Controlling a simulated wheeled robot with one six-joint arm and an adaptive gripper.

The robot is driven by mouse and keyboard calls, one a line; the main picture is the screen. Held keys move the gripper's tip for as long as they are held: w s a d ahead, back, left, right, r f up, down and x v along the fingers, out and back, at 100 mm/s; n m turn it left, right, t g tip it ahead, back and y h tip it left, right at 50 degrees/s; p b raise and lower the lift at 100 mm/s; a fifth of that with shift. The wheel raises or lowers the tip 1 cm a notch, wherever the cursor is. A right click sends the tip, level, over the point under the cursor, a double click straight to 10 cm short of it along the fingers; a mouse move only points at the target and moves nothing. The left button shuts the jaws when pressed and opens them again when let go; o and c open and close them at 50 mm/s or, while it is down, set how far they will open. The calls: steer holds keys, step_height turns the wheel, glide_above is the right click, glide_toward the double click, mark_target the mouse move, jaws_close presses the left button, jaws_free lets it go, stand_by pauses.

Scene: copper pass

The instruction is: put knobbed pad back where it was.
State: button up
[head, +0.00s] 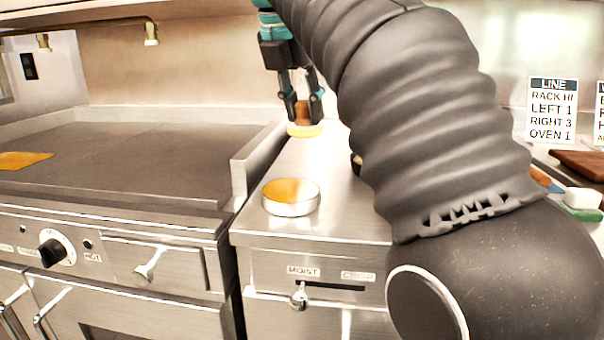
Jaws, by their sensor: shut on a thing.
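The knobbed pad (304,131) shows in the head view as a pale yellow disc with a brown knob on top. My gripper (302,106) points down, with its two dark fingers on either side of the knob and shut on it. The pad is over the far part of the narrow steel counter (335,185). I cannot tell whether its underside touches the steel or hangs just above it.
A round metal tin (291,200) with an orange-yellow top stands near the counter's front edge. A raised steel guard (258,160) separates the counter from the griddle (120,165) at left. My arm hides much of the right side, where a brown board (582,162) shows.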

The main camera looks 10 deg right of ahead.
steer(key=shift+s+d, duration=0.1)
steer(key=shift+s, duration=0.6)
steer(key=w+f, duration=0.2)
steer(key=w, duration=0.1)
steer(key=w+d+f, duration=0.1)
steer(key=w+f, duration=0.1)
steer(key=w, duration=0.2)
steer(key=w+f, duration=0.3)
steer(key=w, duration=0.1)
steer(key=shift+w+d, duration=0.1)
steer(key=shift+d, duration=0.3)
steer(key=shift+f+b, duration=0.65)
steer(key=shift+f, duration=1.3)
steer(key=shift+f, duration=0.1)
steer(key=o, duration=1)
steer(key=p+v, duration=0.1)
steer(key=v, duration=1.1)
